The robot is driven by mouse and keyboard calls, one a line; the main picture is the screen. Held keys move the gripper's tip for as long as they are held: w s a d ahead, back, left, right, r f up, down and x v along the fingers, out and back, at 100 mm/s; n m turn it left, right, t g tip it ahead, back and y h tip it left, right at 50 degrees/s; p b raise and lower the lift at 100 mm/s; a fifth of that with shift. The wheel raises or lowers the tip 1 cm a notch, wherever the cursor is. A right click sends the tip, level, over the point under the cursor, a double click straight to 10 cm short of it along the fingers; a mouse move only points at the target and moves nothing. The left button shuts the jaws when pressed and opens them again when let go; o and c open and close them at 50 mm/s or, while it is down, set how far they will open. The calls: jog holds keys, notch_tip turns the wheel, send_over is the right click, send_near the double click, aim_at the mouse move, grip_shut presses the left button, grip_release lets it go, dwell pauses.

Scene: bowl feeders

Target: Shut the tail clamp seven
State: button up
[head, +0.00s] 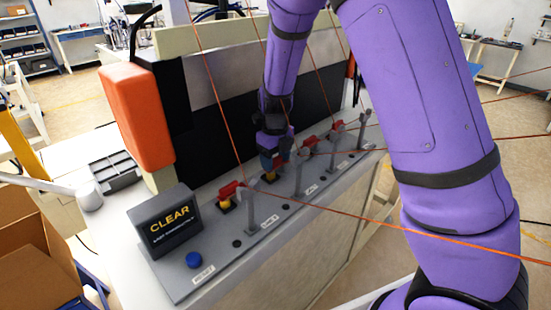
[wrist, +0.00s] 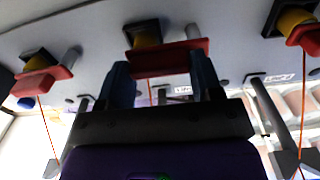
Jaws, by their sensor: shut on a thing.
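A row of clamps with red bars on yellow and black bases runs along the grey panel (head: 225,262). Their small labels are too blurred to read for certain, so I cannot tell which is clamp seven. My gripper (head: 268,163) is at the second clamp from the left. In the wrist view my gripper (wrist: 163,78) has a dark finger at each end of that clamp's red bar (wrist: 168,58) and is shut on it. The clamp's yellow part (wrist: 147,38) shows behind the bar. In the head view my gripper partly hides this clamp.
The neighbouring left red clamp (head: 229,190) and right red clamp (head: 310,141) stand close by. Grey upright levers (head: 250,208) line the panel's front. Orange cords cross the space. A "CLEAR" display box (head: 168,222) and blue button (head: 194,260) sit at the near end.

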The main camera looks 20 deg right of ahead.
aim_at(275, 159)
jog(key=o, duration=1.3)
notch_tip(275, 159, up, 11)
jog(key=shift+f, duration=0.1)
